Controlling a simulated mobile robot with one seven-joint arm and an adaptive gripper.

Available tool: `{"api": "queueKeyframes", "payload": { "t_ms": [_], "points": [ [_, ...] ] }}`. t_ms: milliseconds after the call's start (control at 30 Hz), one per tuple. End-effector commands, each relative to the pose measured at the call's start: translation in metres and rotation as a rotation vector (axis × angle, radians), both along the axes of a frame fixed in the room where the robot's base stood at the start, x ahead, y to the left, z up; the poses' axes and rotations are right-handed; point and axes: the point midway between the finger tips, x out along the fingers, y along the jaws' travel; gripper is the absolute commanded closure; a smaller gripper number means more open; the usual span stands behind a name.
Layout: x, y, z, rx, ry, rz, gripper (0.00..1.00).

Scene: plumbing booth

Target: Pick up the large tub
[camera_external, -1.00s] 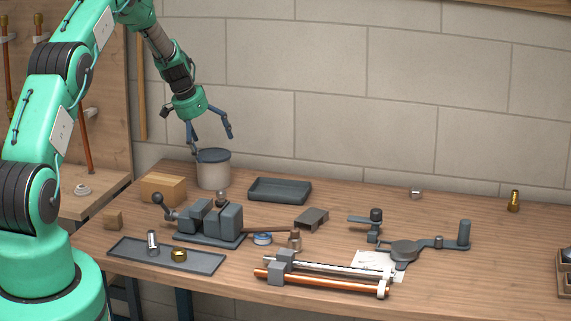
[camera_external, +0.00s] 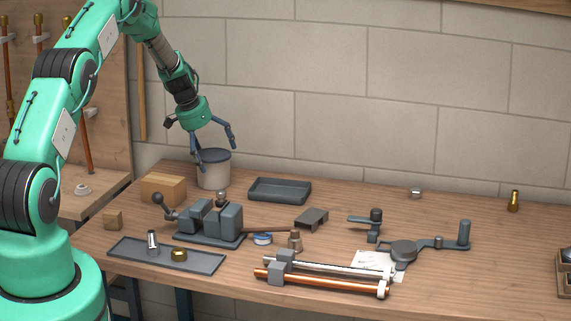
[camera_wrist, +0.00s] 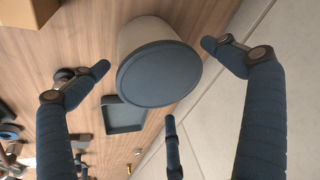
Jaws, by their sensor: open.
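The large tub (camera_external: 214,174) is a pale cylinder with a dark blue-grey lid, upright at the back left of the bench. In the wrist view its lid (camera_wrist: 160,74) fills the upper middle. My gripper (camera_external: 216,157) is open just above the tub, with blue fingers spread. In the wrist view the fingertips (camera_wrist: 155,58) show on the left, right and below the lid, around its outline and apart from it. Nothing is held.
A wooden block (camera_external: 163,189) stands left of the tub, and a shallow dark tray (camera_external: 280,190) lies to its right. A vise (camera_external: 212,222) stands in front. The block wall (camera_external: 350,100) rises close behind.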

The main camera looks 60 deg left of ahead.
Motion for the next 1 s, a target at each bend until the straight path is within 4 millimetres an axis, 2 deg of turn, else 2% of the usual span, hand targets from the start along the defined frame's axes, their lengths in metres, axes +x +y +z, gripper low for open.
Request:
{"api": "queueKeyframes", "payload": {
  "t_ms": [100, 233, 833, 1000],
  "points": [
    [0.004, 0.0, -0.011, -0.001, 0.001, 0.0, 0.0],
    [0.006, 0.001, -0.016, 0.0, 0.001, 0.0, 0.0],
    [0.007, 0.001, -0.018, 0.0, 0.001, -0.001, 0.0],
    [0.007, 0.001, -0.018, 0.0, 0.001, -0.001, 0.34]
  ]
}}
